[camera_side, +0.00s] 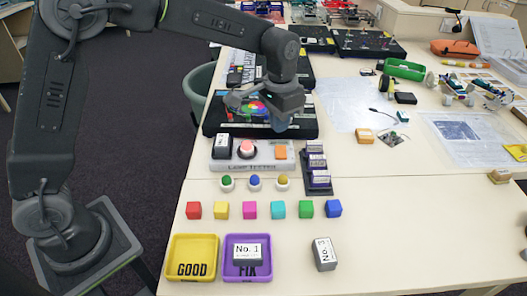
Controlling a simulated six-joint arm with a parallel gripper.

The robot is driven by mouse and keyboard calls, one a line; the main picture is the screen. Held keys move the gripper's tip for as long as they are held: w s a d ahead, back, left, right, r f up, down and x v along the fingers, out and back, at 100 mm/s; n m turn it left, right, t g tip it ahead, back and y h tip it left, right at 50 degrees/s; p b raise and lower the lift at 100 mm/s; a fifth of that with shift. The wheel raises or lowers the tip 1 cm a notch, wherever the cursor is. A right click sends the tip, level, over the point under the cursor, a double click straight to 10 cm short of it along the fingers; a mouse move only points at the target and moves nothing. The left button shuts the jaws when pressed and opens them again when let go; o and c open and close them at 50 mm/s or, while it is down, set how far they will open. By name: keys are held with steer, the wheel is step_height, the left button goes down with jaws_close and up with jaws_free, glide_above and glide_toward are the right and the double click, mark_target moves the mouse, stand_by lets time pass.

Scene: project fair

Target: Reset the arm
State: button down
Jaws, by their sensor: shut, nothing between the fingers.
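My gripper (280,124) hangs above the back of the lamp tester area, over a dark board with a colourful picture. It is shut and empty, apart from the things below it. The white lamp tester (255,163) carries a dark block with a white label (222,146), a pink button (247,148) and an orange square (280,153). A yellow GOOD tray (193,269) is empty at the front left. The purple FIX tray (247,273) beside it holds a grey block marked No. 1 (248,254). Another grey labelled block (324,254) stands on the table to its right.
A row of several coloured cubes (250,210) lies in front of three lamps with coloured tops (255,183). A dark rack (317,168) stands right of the tester. Papers, a green bottle (404,69) and electronics fill the back right. The front right table is clear.

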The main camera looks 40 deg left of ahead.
steer(key=s+a+r+t, duration=0.2)
steer(key=s+a+r, duration=0.1)
steer(key=s+r, duration=0.4)
steer(key=s+a+n+t, duration=0.1)
steer(key=s+a, duration=0.1)
steer(key=s, duration=0.7)
steer(key=s+a+r+n+t, duration=0.1)
steer(key=s+a+t, duration=0.1)
steer(key=s, duration=0.7)
steer(key=shift+a+n, duration=0.4)
steer(key=shift+a, duration=0.1)
